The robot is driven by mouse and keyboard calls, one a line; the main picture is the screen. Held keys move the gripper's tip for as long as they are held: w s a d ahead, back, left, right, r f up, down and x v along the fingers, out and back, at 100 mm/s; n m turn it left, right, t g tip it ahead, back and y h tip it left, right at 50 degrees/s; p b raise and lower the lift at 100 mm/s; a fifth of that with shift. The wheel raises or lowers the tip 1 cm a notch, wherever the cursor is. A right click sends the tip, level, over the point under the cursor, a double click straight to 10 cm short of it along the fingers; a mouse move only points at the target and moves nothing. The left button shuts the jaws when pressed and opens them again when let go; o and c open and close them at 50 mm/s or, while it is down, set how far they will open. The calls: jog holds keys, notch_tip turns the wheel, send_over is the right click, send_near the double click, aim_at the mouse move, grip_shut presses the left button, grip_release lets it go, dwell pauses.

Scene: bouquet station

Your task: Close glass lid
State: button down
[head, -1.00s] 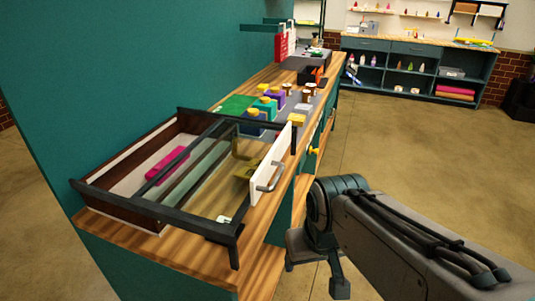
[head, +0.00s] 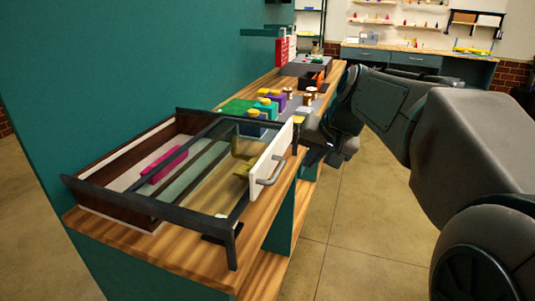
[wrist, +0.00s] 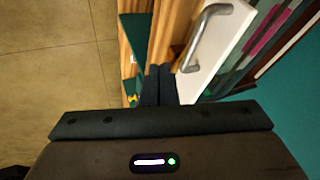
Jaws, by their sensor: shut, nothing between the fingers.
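The glass lid (head: 219,174) is a clear pane in a dark frame with a white front panel (head: 262,170) and a grey bar handle (head: 271,176). It is slid to the right, out past the brown box (head: 108,198), leaving the box's left part uncovered. A pink block (head: 163,165) lies inside the box. My gripper (wrist: 160,70) is shut and empty, beside the white panel on its outer side. The handle also shows in the wrist view (wrist: 203,32), just right of the fingertips; I see no grip on it. In the head view, the hand partly hides the fingertips.
The floor (head: 365,215) to the right is open. Shelves stand at the back.

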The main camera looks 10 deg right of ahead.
jog(key=w+d+r+m+t+b, duration=0.1)
jog(key=w+d+r, duration=0.15)
jog(key=w, duration=0.35)
jog(key=w+a+f, duration=0.5)
jog(key=w+f, duration=0.2)
jog(key=f, duration=0.1)
jog(key=shift+f+p, duration=0.15)
jog(key=shift+p, duration=0.15)
jog(key=shift+w, duration=0.15)
